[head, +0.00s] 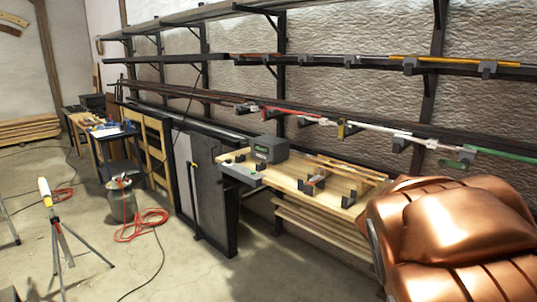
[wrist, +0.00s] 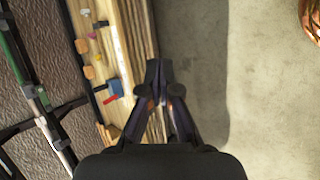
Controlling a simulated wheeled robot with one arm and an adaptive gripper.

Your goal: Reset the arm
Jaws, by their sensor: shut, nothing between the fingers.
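My gripper (wrist: 165,72) shows in the wrist view with its dark fingers drawn together and nothing between them. It is over the edge of a wooden bench (wrist: 117,20), with bare floor to the right. The gripper is not visible in the head view. Long laths lie on wall brackets: a yellow one (head: 455,61) on an upper row, and a red and white one (head: 290,113) and a green one (head: 505,156) on the row below. The green lath also shows at the left of the wrist view (wrist: 12,55).
The bench (head: 285,180) carries a grey box (head: 269,150) and dark holders (head: 312,185). A dark panel (head: 215,185) leans beside it. A metal canister (head: 122,205), a red hose (head: 140,225) and a tripod (head: 58,235) stand or lie on the floor. Concrete floor (head: 200,270) is open in front.

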